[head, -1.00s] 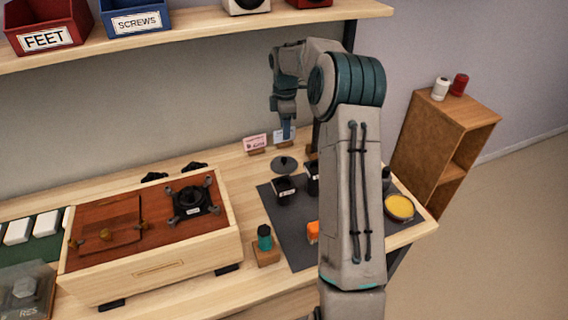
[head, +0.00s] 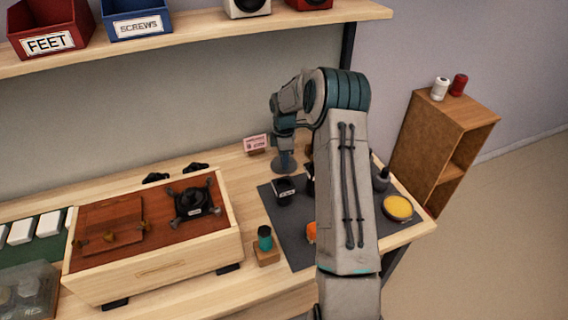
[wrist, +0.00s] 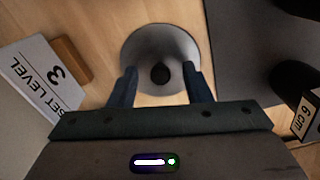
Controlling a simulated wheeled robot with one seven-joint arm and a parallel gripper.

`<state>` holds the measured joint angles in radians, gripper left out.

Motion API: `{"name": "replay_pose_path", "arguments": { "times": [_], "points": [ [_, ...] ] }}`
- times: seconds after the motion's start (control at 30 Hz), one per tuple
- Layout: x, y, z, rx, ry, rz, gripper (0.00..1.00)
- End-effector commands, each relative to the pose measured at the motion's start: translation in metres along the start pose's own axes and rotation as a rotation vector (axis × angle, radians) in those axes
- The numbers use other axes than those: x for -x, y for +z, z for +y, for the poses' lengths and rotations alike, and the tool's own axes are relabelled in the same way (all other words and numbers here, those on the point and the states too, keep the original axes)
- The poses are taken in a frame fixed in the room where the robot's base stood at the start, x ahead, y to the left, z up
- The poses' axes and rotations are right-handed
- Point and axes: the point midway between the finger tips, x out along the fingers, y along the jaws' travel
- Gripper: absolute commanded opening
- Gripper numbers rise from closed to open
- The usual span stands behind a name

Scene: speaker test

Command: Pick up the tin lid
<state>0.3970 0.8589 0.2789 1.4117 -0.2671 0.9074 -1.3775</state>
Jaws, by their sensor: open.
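The tin lid (wrist: 143,48) is a grey disc with a dark round knob in its middle. It lies flat on the wooden bench, just off the dark mat's corner. In the head view the lid (head: 281,168) is partly hidden under my gripper (head: 285,154). In the wrist view my gripper (wrist: 160,76) is open and points down at the lid. Its two fingers stand on either side of the knob, which shows between them with gaps. The exact height of the fingertips above the lid cannot be told.
A card reading "SET LEVEL 3" (wrist: 38,75) stands close left of the lid in the wrist view. A dark mat (head: 300,245) holds black tins (head: 284,192) and a yellow-topped tin (head: 398,208). A wooden box (head: 150,265) stands at left. A shelf (head: 200,32) runs above.

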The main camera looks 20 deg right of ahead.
Motion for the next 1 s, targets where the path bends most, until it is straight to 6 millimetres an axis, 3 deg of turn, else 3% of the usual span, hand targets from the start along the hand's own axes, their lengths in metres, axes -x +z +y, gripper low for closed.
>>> {"name": "replay_pose_path", "arguments": {
  "times": [0.17, 0.3, 0.33, 0.67, 0.77, 1.0],
  "points": [
    [0.0, 0.0, 0.0, 0.0, 0.0, 0.0, 0.42],
    [0.0, 0.0, 0.0, 0.0, 0.0, -0.001, 0.03],
    [0.0, 0.0, 0.0, 0.0, 0.0, 0.0, 0.0],
    [0.004, 0.0, 0.0, 0.0, 0.001, -0.001, 0.0],
    [0.015, 0.001, 0.001, 0.0, 0.003, -0.001, 0.0],
    [0.064, 0.001, 0.001, -0.001, 0.005, -0.001, 0.0]
  ]
}}
